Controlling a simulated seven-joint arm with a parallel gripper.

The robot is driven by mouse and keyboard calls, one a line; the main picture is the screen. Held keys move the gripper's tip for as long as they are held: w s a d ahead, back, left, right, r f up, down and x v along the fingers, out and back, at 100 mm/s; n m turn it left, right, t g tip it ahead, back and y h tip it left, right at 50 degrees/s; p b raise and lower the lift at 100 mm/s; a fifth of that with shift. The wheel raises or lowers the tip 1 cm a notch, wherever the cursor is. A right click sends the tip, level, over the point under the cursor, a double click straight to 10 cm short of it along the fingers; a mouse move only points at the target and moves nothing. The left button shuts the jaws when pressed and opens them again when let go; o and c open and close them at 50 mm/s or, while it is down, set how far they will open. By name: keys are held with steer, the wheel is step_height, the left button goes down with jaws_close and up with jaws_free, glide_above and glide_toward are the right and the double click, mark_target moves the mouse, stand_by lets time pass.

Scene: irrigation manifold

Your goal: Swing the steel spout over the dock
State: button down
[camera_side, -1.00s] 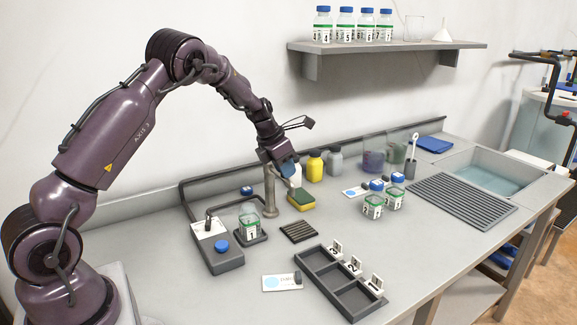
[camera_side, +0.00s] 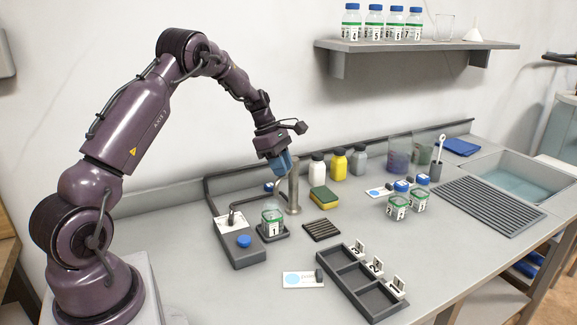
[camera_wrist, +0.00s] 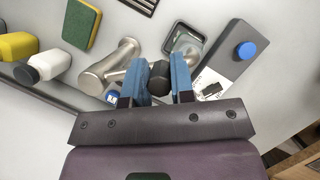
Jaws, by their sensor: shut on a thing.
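The steel spout's post (camera_side: 294,192) stands upright behind the dock (camera_side: 285,233). In the wrist view the post (camera_wrist: 108,66) lies left of my jaws, with the spout arm reaching toward a black knob (camera_wrist: 160,76). My gripper (camera_side: 281,164) has its blue jaws shut on that knob; the jaws (camera_wrist: 157,82) sit on either side of it. A clear bottle (camera_side: 271,219) with a green band and label 1 stands on the dock. My gripper is above and slightly behind the bottle. I cannot tell whether the spout tip is exactly over it.
A control box (camera_side: 243,247) with a blue button is left of the dock. A sponge (camera_side: 324,198), small bottles (camera_side: 338,163) and a slotted dark mat (camera_side: 322,229) are to the right. A compartment tray (camera_side: 362,283) stands in front. Bare counter lies between them.

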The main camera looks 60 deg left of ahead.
steer(key=shift+s+a+m+h, duration=0.3)
steer(key=shift+a+m, duration=0.1)
steer(key=shift+m, duration=0.3)
steer(key=c, duration=1)
jaws_free()
steer(key=shift+g, duration=0.3)
steer(key=shift+o, duration=0.2)
steer(key=shift+r, duration=0.1)
steer(key=v, duration=1.3)
steer(key=shift+s, duration=0.1)
